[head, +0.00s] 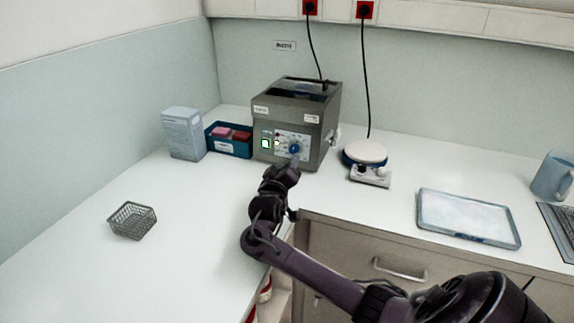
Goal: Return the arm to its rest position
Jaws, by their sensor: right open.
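My right arm comes in from the lower right and reaches up over the counter's inner corner. My right gripper (293,165) is at the front of the grey machine (262,143), just below its blue dial (295,148). The jaws are small here and partly hidden by my own wrist; they are open, with nothing seen in them. I cannot tell whether they touch the machine. A small green-white lit square (265,143) shows on the machine's front. My left gripper is not in view.
On the white counter (190,220) are a wire basket (132,221), a pale box (184,134), a blue bin (229,149) with pink and red items, a round-topped plate device (365,154), a tray (468,217) and a blue mug (552,177).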

